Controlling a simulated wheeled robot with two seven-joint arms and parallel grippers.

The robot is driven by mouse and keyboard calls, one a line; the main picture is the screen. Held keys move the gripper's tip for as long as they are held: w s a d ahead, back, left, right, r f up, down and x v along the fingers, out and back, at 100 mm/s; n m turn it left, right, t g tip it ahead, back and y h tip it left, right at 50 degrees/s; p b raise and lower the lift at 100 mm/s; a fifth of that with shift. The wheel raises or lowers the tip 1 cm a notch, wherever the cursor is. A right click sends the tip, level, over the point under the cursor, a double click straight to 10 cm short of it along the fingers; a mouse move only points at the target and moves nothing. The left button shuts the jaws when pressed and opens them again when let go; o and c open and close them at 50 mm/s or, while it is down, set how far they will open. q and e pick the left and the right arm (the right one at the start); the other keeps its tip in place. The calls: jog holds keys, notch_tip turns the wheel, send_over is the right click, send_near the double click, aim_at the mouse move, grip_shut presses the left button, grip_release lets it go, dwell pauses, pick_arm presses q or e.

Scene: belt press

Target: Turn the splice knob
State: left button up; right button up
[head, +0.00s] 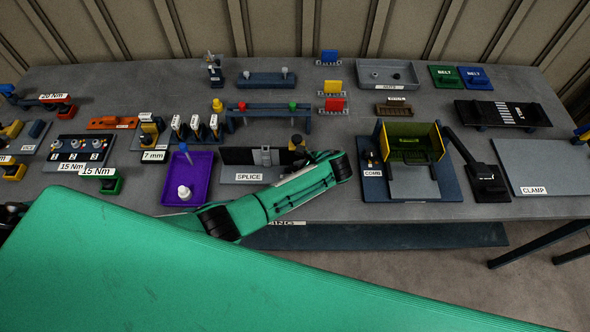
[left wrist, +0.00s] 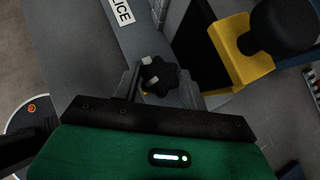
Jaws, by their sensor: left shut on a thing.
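The splice station (head: 243,175) is a grey plate with a "SPLICE" label and a dark strip, near the front middle of the bench. The splice knob (left wrist: 161,73) is a black lobed knob, seen in the left wrist view; in the head view my left arm hides it. My left gripper (left wrist: 160,88) is shut on the knob, with one finger at each side of it. In the head view its fingers are hidden behind my green arm. My right gripper is in neither view.
A yellow block with a black cylinder (left wrist: 243,45) stands close beside the left gripper. A purple tray (head: 202,170) is left of the station. A blue-based press with a yellow-sided box (head: 374,185) stands to the right. The "CLAMP" plate (head: 560,165) is far right.

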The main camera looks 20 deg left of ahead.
pick_arm(q)
jog(key=shift+w, duration=0.1)
jog(key=o, duration=0.7)
jog(key=b+v, duration=0.2)
jog(key=v, duration=1.2)
jog(key=shift+f, duration=0.1)
